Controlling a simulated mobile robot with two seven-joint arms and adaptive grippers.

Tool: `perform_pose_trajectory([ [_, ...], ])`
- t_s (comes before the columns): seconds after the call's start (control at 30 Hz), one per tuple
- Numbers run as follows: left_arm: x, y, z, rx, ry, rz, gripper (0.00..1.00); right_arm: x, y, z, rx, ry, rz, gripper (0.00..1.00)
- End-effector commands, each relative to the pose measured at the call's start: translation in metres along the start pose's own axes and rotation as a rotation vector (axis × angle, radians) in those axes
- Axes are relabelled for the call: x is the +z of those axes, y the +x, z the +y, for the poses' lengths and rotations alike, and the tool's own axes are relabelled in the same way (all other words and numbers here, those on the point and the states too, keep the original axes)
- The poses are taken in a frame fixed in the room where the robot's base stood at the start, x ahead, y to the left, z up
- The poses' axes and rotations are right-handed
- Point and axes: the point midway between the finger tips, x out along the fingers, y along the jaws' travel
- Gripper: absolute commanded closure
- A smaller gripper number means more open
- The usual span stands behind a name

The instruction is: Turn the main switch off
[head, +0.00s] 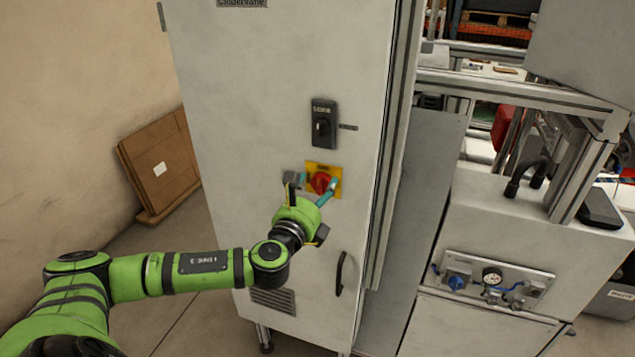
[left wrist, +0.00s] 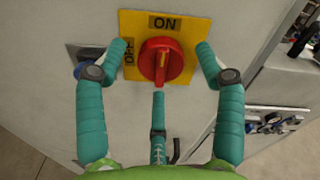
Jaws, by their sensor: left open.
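The main switch is a red rotary knob (head: 320,182) on a yellow plate (head: 324,168) on the cabinet front. In the left wrist view the knob (left wrist: 161,63) has its ridge upright, in line with the ON label (left wrist: 165,23) at the top. The OFF label (left wrist: 129,53) is on the plate's left side, partly covered by a finger. My left gripper (head: 312,191) is open in front of the knob. In the left wrist view its teal fingers (left wrist: 160,50) stand left, right and below the knob, with visible gaps. My right gripper is not in view.
The tall grey cabinet (head: 282,80) has a black latch (head: 323,123) above the switch and a black handle (head: 340,273) below. A grey fitting (head: 292,178) is just left of the plate. A machine with a gauge panel (head: 492,279) stands right. Brown boards (head: 160,165) lean against the left wall.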

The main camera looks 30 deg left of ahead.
Motion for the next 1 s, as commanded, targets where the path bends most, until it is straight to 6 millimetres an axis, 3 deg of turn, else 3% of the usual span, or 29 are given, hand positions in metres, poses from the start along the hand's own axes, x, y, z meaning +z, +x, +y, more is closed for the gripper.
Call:
perform_pose_trajectory([
  [0.4,-0.0009,0.0089,0.0001,-0.001,0.000,0.001,0.30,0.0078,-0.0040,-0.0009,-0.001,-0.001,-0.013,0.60],
  [0.53,-0.0008,0.0088,0.0001,-0.001,0.000,0.001,0.82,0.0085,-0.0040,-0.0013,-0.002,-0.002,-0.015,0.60],
  [0.57,-0.0007,0.0088,0.0002,0.000,0.000,0.001,0.86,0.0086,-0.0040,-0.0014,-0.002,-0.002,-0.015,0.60],
  [1.0,-0.0012,0.0088,0.0008,-0.001,-0.055,-0.001,0.87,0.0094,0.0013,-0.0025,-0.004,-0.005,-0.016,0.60],
])
